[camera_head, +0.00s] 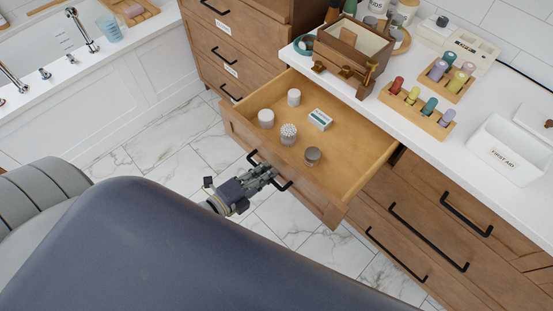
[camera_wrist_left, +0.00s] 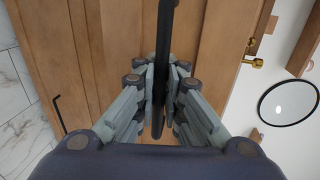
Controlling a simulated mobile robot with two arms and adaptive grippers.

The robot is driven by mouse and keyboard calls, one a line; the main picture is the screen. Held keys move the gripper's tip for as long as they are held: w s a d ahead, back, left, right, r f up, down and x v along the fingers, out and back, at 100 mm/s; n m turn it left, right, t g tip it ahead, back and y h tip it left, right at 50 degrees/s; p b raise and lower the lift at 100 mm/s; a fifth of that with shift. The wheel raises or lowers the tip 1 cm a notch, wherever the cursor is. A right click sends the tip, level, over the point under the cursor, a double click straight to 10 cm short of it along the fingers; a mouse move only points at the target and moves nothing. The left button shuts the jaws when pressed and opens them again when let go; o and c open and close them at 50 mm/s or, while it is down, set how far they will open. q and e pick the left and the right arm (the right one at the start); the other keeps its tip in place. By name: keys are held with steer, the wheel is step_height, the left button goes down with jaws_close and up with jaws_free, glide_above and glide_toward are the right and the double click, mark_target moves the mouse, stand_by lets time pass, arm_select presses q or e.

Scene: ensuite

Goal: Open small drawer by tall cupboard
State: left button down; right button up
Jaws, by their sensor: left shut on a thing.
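The small wooden drawer (camera_head: 355,162) beside the tall cupboard (camera_head: 262,50) stands pulled out of the counter unit, and its inside shows. Several small jars and a small box (camera_head: 320,119) stand in it. Its black bar handle (camera_head: 284,185) is on the front panel. My left gripper (camera_head: 268,172) is at this handle. In the left wrist view my left gripper (camera_wrist_left: 159,100) has its fingers closed on both sides of the black handle (camera_wrist_left: 163,60). My right gripper is in neither view.
The white countertop (camera_head: 480,130) holds a wooden box (camera_head: 350,50), racks of coloured bottles (camera_head: 417,108) and a white first-aid bin (camera_head: 510,150). More drawers with black handles (camera_head: 428,237) lie to the right. A bathtub (camera_head: 60,45) is at left. Marble floor (camera_head: 165,140) is clear between.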

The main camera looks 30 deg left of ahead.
arm_select(q)
steer(key=shift+v, duration=0.9)
steer(key=c, duration=2)
jaws_free()
steer(key=shift+f, duration=0.1)
steer(key=v, duration=1.2)
